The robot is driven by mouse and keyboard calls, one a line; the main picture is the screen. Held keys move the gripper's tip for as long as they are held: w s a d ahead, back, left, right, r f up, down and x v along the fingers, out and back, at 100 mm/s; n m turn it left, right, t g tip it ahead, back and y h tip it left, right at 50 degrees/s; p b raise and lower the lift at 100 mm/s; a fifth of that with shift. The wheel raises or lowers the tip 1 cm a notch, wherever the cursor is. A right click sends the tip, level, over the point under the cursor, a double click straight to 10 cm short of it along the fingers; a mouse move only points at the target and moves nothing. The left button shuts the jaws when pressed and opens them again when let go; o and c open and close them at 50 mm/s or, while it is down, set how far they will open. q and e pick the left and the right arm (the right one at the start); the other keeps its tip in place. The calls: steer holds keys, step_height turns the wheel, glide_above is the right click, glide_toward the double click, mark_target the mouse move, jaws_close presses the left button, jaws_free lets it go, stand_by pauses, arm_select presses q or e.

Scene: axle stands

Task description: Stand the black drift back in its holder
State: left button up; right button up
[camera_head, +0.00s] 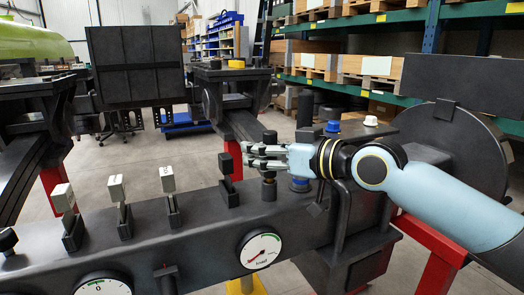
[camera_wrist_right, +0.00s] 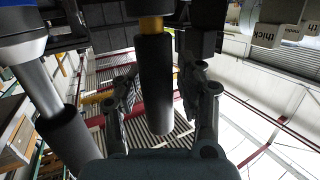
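A black drift (camera_wrist_right: 155,85), a dark cylinder with a yellow band near one end, lies between the two fingers of my right gripper (camera_wrist_right: 158,90) in the right wrist view. A narrow gap shows beside it, so the fingers look open around it. In the head view my right gripper (camera_head: 262,157) reaches left across the drift. The drift's dark top (camera_head: 269,136) stands above the fingers, upright. A dark base (camera_head: 268,188) on the beam shows directly below. Whether the drift sits in it is hidden by the fingers. My left gripper is not in view.
A dark beam (camera_head: 190,240) carries several levers and gauges, including a black-topped lever (camera_head: 227,175) close left of the gripper. A blue-capped post (camera_head: 333,127) and a white-capped knob (camera_head: 370,120) stand behind my right wrist. Shelves (camera_head: 345,68) are far behind.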

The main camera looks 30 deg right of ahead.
step_height(320, 180, up, 10)
stand_by(0.5)
steer(key=shift+f, duration=0.1)
stand_by(0.4)
